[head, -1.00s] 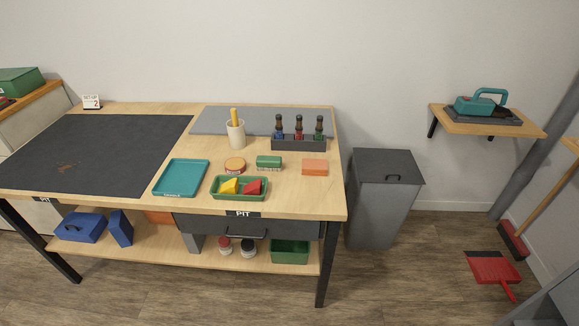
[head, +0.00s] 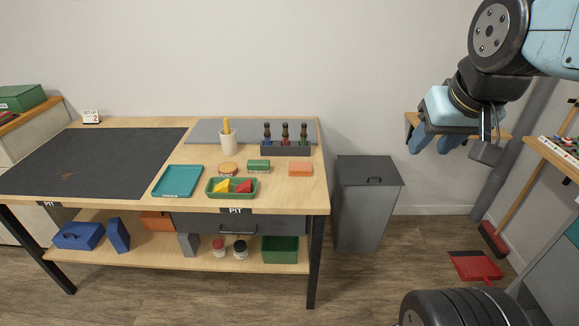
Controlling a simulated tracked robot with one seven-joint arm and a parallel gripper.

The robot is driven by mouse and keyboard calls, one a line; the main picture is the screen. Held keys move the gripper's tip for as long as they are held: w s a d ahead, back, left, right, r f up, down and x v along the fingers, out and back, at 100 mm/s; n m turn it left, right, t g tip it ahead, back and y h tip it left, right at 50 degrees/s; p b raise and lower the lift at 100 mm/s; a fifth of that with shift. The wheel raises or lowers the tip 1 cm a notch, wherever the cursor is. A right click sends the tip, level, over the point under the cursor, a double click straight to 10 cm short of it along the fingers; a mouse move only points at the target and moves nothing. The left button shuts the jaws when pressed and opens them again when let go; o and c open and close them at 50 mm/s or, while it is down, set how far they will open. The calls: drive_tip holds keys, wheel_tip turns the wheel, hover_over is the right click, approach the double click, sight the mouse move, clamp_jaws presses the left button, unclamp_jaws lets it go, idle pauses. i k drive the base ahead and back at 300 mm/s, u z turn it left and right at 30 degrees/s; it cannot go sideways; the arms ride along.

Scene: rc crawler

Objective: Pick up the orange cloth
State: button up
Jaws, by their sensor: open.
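A small flat orange block-shaped piece, seemingly the folded orange cloth (head: 300,169), lies on the right part of the wooden workbench top (head: 285,195). It is to the right of a green block (head: 258,166). My gripper (head: 434,144) is up at the right, in front of the wall shelf, well apart from the cloth. My gripper and arm hide most of the wall shelf.
A bottle rack (head: 285,150) stands behind the cloth; a green tray with yellow and red pieces (head: 231,195) and a teal tray (head: 178,181) lie to its left. A grey bin (head: 368,215) stands right of the bench. A red dustpan (head: 474,266) lies on the floor.

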sight(296, 169)
drive_tip(key=u, duration=0.1)
drive_tip(key=i, duration=1)
drive_tip(key=z, duration=0.1)
